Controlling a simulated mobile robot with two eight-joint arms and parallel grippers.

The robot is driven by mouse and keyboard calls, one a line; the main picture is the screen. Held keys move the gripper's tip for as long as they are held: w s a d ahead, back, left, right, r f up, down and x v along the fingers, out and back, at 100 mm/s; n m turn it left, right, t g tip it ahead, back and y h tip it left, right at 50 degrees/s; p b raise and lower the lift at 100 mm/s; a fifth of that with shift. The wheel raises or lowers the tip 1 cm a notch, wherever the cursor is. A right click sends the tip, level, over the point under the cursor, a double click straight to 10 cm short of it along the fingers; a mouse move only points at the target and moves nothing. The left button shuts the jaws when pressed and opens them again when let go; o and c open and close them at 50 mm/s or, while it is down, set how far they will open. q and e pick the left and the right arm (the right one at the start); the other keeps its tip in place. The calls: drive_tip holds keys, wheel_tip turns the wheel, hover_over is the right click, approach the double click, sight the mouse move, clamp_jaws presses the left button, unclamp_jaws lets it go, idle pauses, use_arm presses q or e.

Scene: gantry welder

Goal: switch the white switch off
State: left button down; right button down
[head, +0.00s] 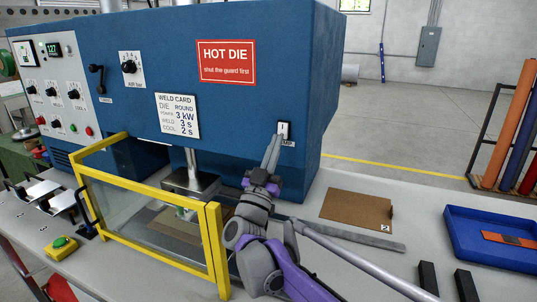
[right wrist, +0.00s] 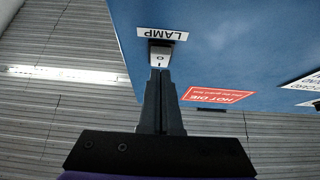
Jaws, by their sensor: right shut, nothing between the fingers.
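The white switch (head: 284,128) is a small rocker on the right part of the blue machine's front face, above a label that is partly hidden in the head view. In the right wrist view the switch (right wrist: 160,54) appears upside down beside its LAMP label (right wrist: 163,34). My right gripper (head: 276,138) is shut and empty. Its fingertips (right wrist: 160,72) are at the lower end of the switch, touching it or very close; I cannot tell which. The fingers hide part of the switch in the head view. My left gripper is not in view.
A yellow-framed guard (head: 212,240) stands left of my right arm, before the press. A brown board (head: 357,208) and a blue tray (head: 490,232) lie on the bench to the right. A red HOT DIE sign (head: 227,63) is on the machine's face.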

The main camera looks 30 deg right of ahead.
drive_tip(key=shift+w+d+f, duration=0.1)
drive_tip(key=shift+w+d, duration=0.25)
drive_tip(key=shift+d, duration=0.1)
drive_tip(key=shift+w+d+f+h, duration=0.2)
drive_tip(key=shift+d+h, duration=0.1)
drive_tip(key=shift+h, duration=0.2)
